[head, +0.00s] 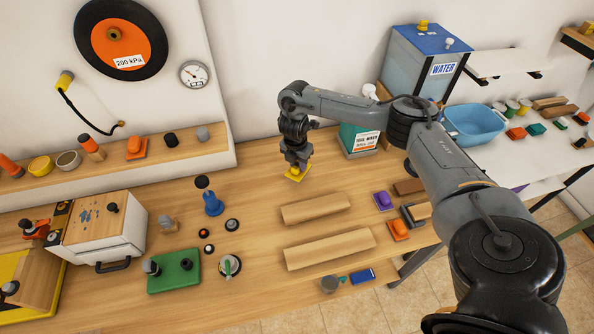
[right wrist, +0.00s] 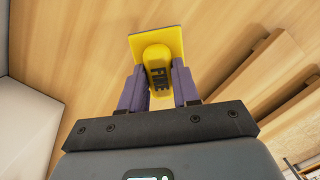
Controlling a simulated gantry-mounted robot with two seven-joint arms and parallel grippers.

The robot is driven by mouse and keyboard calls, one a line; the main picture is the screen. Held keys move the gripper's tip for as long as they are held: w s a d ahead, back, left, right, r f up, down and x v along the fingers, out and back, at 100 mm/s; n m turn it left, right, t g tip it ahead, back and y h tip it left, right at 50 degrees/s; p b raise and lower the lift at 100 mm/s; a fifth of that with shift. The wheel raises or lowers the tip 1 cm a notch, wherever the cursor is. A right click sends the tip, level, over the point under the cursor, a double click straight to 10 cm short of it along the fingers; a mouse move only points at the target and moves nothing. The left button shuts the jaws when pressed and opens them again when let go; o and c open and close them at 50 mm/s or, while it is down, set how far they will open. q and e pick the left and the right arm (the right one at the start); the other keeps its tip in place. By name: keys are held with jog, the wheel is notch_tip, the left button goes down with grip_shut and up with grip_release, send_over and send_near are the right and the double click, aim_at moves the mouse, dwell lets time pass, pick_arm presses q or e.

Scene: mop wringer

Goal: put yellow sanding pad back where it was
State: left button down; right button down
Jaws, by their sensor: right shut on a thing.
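The yellow sanding pad (head: 295,174) is at the tip of my right gripper (head: 296,165), over the back middle of the wooden table. In the right wrist view the pad (right wrist: 155,42) shows a square plate with a rounded handle. The two fingers of my right gripper (right wrist: 159,88) are shut on that handle, one on each side. I cannot tell whether the plate touches the table. A purple sanding pad (head: 383,201) and an orange sanding pad (head: 398,230) lie at the right of the table. My left gripper is not in view.
Two long wooden bars (head: 316,208) (head: 329,248) lie in front of the right gripper. A teal box (head: 358,140) stands behind to the right. A blue bottle-like item (head: 212,203) stands to the left. Bare table lies around the pad.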

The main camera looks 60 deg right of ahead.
aim_at(297, 165)
jog(key=shift+w+f, duration=0.15)
jog(key=shift+f, duration=0.2)
notch_tip(297, 165, down, 3)
jog(key=shift+a+r, duration=0.1)
jog(key=shift+f, duration=0.35)
jog(key=shift+f, duration=0.2)
jog(key=c, duration=0.8)
grip_release()
jog(key=shift+r, duration=0.15)
